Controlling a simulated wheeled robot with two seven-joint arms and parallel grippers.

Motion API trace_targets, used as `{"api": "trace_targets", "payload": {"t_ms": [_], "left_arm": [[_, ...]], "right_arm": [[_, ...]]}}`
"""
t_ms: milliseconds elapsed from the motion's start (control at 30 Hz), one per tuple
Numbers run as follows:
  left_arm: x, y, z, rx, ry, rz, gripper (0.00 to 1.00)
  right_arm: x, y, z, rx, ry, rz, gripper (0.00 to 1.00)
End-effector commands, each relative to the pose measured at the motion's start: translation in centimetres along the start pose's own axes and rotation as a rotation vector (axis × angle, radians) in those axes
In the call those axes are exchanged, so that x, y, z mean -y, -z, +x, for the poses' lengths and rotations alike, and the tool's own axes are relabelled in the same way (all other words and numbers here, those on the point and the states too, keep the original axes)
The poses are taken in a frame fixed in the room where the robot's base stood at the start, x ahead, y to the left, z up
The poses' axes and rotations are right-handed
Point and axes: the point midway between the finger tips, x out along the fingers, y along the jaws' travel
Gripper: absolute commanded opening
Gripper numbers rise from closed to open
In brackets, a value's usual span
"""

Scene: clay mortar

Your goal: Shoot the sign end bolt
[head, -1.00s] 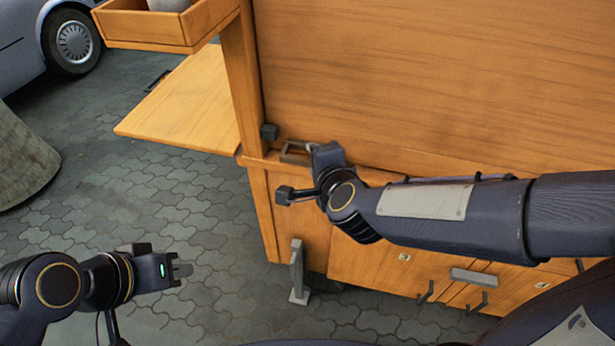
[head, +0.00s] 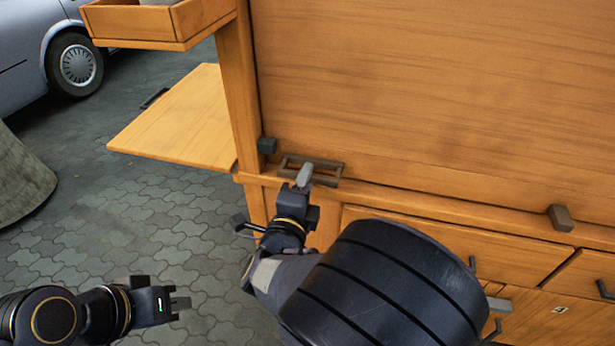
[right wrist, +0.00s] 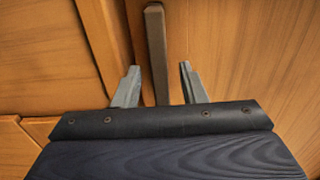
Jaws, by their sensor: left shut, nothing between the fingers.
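The sign looks to be the large upright wooden panel (head: 430,90). A dark rectangular frame-like fitting (head: 331,181) lies on the ledge at its lower left; I cannot tell for sure whether it is the end bolt. My right gripper (head: 304,174) reaches this fitting and partly covers it. In the right wrist view, a dark upright bar (right wrist: 155,45) stands between the two spread fingers of my right gripper (right wrist: 157,82), with a gap on each side. My left gripper (head: 181,303) is shut and empty, low at the left over the paving, away from the panel.
A side shelf (head: 180,120) and a tray (head: 190,22) jut out left. Drawers (head: 440,240) with handles are below the ledge. Open paving (head: 130,215) lies left.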

Motion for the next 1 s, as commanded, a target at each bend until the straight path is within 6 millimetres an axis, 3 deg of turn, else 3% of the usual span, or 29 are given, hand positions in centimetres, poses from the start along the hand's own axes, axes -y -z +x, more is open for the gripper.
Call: {"api": "trace_targets", "payload": {"t_ms": [133, 433, 733, 1000], "left_arm": [[0.0, 0.0, 0.0, 0.000, 0.000, 0.000, 0.00], [0.0, 0.0, 0.0, 0.000, 0.000, 0.000, 0.00], [0.0, 0.0, 0.0, 0.000, 0.000, 0.000, 0.00], [0.0, 0.0, 0.1, 0.000, 0.000, 0.000, 0.00]], "right_arm": [[0.0, 0.0, 1.4, 0.000, 0.000, -0.001, 0.38], [0.0, 0.0, 1.8, 0.002, -0.001, -0.002, 0.38], [0.0, 0.0, 1.8, 0.002, -0.001, -0.002, 0.01], [-0.1, -0.1, 1.8, 0.002, -0.002, -0.001, 0.00]]}}
